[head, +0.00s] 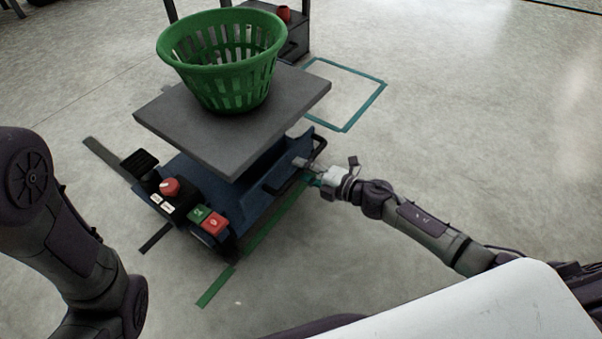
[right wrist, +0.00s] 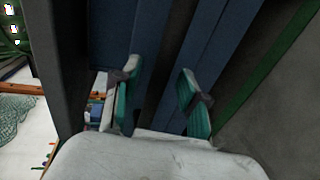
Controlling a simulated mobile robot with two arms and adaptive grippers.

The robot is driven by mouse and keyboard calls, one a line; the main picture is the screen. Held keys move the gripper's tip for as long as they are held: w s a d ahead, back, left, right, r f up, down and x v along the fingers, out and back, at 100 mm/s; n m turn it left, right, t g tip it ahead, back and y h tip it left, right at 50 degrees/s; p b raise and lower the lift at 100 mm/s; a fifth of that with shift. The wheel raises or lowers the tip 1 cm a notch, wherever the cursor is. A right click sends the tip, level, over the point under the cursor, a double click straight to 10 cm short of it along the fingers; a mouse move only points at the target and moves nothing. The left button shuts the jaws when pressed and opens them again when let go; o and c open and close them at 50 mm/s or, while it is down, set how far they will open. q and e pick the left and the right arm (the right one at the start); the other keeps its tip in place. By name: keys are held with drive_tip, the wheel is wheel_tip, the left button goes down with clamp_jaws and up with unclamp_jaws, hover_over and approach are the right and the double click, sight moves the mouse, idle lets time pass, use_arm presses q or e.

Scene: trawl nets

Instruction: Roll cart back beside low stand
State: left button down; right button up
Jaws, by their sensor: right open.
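The low stand (head: 291,38) is dark, behind the cart, partly hidden by the basket and top. My right gripper (head: 308,168) is at the cart's right side by the handle. In the right wrist view its teal fingers (right wrist: 160,90) are apart, with a dark bar and blue panels between and beyond them; contact cannot be told. My left gripper is out of view.
A red cup (head: 284,14) is on the stand. Green tape (head: 216,287) runs along the cart's near right side. A red knob (head: 169,187) tops the cart's front controls. Floor at right is clear.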

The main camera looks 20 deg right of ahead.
drive_tip(key=shift+w+a+f, duration=0.1)
drive_tip(key=shift+w+a, duration=0.2)
drive_tip(key=shift+w, duration=0.1)
clamp_jaws()
